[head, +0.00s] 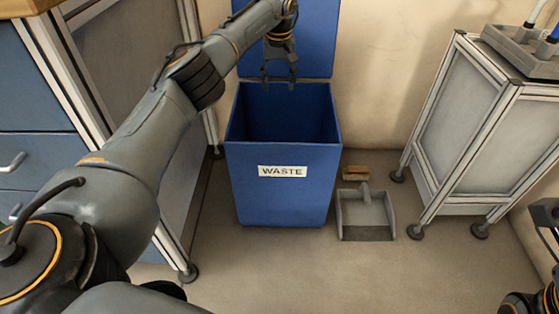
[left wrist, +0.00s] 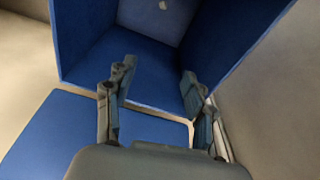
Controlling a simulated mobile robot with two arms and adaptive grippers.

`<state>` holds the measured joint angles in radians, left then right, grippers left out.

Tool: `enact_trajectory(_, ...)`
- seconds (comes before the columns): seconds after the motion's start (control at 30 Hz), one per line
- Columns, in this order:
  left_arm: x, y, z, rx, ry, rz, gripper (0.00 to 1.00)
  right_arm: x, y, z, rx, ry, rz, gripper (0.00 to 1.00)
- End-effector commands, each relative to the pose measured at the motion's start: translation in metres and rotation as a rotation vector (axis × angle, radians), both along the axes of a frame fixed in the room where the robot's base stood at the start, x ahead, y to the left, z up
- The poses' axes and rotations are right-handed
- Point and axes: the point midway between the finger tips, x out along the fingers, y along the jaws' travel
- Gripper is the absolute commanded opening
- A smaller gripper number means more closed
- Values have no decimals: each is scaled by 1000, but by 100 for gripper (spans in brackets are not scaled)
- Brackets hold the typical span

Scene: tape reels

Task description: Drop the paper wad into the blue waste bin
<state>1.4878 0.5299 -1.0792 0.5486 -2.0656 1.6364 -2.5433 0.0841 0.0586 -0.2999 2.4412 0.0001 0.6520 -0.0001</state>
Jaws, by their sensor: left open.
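The blue waste bin (head: 284,195), labelled WASTE, stands on the floor with its lid (head: 318,40) raised against the wall. My left gripper (head: 279,84) is above the back part of the bin's opening, pointing down. Its fingers are apart with nothing between them. In the left wrist view the open left gripper (left wrist: 156,75) faces into the bin (left wrist: 85,40). A pale grey patch shows deep inside, with a small whitish spot (left wrist: 162,5) on it; I cannot tell whether this is the paper wad. No paper wad is clearly visible elsewhere.
A dustpan (head: 366,212) and a small brown brush (head: 355,173) lie on the floor right of the bin. A framed cabinet (head: 470,140) stands at right, with a grey tray (head: 520,50) on top. Blue drawers (head: 35,165) are at left. Floor in front is clear.

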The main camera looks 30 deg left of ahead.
Motion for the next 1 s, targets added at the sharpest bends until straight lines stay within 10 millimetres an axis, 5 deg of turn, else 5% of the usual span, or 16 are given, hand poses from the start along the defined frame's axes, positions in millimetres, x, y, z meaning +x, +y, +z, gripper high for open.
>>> enact_trajectory(0.2, -3, -2, 40, 0, -2, 2, 54, 0, 0, 0, 0, 0, 0, 40)
enact_trajectory(0.4, -5, -4, 54, -1, 1, 1, 54, 0, 0, 0, 0, 0, 0, 40)
enact_trajectory(0.87, -5, -5, 54, -3, 2, 0, 54, 0, 0, 0, 0, 0, 0, 40)
enact_trajectory(1.0, -2, -32, 38, -52, 4, -8, 54, 1, 0, 0, 0, 5, 1, 40)
